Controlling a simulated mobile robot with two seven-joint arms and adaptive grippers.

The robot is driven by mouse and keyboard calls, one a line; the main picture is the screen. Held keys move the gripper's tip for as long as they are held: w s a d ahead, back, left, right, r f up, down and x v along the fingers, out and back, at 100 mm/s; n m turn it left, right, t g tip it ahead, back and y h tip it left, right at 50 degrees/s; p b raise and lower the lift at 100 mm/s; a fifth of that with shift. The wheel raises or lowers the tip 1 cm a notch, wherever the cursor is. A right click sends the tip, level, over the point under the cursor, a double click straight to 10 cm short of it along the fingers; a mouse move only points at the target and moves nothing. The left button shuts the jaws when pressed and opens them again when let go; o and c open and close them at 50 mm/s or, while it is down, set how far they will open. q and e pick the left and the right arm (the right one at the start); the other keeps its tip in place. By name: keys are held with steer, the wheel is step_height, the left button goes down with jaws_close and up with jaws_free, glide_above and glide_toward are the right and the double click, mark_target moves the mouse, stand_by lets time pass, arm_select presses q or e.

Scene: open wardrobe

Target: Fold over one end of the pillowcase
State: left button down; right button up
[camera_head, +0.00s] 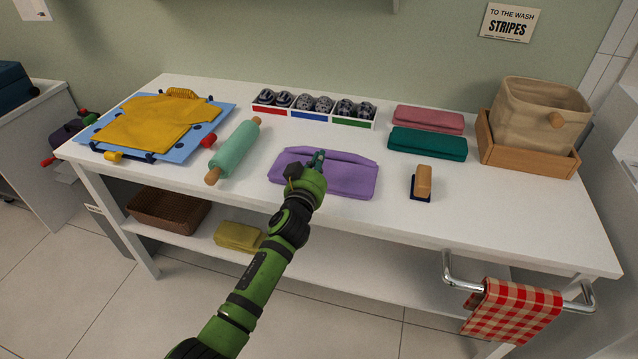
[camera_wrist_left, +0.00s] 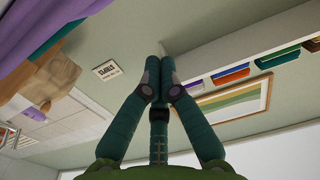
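The purple cloth (camera_head: 348,183), which looks like the pillowcase, lies flat in the middle of the white table, with a raised strip along its far edge. My left gripper (camera_head: 318,158) is over its left-middle part and hides some of it. In the left wrist view my left gripper (camera_wrist_left: 160,62) has its fingertips together, with nothing visible between them. Purple fabric (camera_wrist_left: 40,22) shows at the upper left of that view, apart from the fingers. I cannot tell whether the gripper touches the cloth in the head view. My right gripper is not in view.
A green rolling pin (camera_head: 236,150) and a blue board (camera_head: 205,142) with a yellow shirt (camera_head: 150,122) lie left. A sock tray (camera_head: 312,117) stands behind. Folded pink (camera_head: 428,119) and teal (camera_head: 428,143) cloths, a brush (camera_head: 422,182) and a basket (camera_head: 540,105) are right. The front right is clear.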

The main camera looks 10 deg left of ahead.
arm_select(q)
steer(key=s+r+p, duration=0.5)
steer(key=p, duration=0.1)
stand_by(0.3)
steer(key=shift+a, duration=0.1)
stand_by(0.8)
